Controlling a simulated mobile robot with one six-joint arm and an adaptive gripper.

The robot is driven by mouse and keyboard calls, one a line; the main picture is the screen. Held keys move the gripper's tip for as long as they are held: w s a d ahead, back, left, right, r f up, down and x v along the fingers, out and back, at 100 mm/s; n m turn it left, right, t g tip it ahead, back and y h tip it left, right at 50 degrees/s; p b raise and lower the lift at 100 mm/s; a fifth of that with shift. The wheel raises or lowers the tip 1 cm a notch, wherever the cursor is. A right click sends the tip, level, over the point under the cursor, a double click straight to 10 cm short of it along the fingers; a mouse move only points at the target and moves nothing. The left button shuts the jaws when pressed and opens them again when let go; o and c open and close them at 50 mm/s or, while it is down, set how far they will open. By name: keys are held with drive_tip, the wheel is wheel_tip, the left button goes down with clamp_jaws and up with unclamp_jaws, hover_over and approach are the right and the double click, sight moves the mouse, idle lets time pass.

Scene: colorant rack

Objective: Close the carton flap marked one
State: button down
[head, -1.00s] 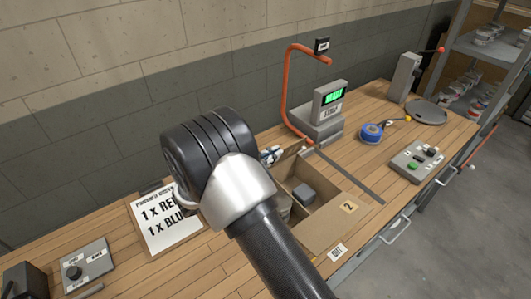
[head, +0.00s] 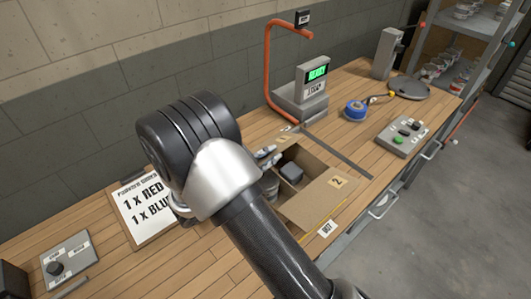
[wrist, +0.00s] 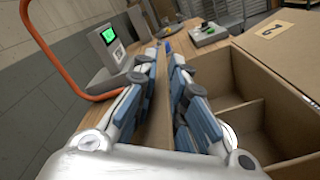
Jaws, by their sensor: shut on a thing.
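The open brown carton (head: 312,205) stands on the bench, partly behind my arm. A cardboard panel (wrist: 157,105) on the carton's far side stands between my fingers in the wrist view; no number shows on it there. My gripper (head: 268,152) is at the carton's far left edge, mostly hidden by my wrist. In the wrist view my gripper (wrist: 165,55) is shut on this panel, one finger on each face. The flap marked 2 (head: 337,182) is at the carton's right side. A dark-capped container (head: 291,172) and a grey can (head: 270,186) are inside.
A scale with a green display (head: 303,95) and an orange curved pole (head: 267,70) stand behind the carton. Blue tape (head: 355,110) and a button box (head: 402,137) are to the right. An order sign (head: 145,210) lies left. Bench between carton and button box is mostly clear.

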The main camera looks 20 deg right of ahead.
drive_tip(key=shift+s+d+f, duration=0.15)
drive_tip(key=shift+s+f, duration=0.05)
drive_tip(key=shift+f, duration=0.35)
drive_tip(key=c, duration=2)
unclamp_jaws()
drive_tip(key=shift+o, duration=0.8)
drive_tip(key=shift+w, duration=0.15)
drive_tip(key=shift+r, duration=0.1)
drive_tip(key=shift+a, duration=0.25)
drive_tip(key=v, duration=1.1)
drive_tip(key=shift+s+a, duration=0.2)
drive_tip(key=shift+a, duration=0.1)
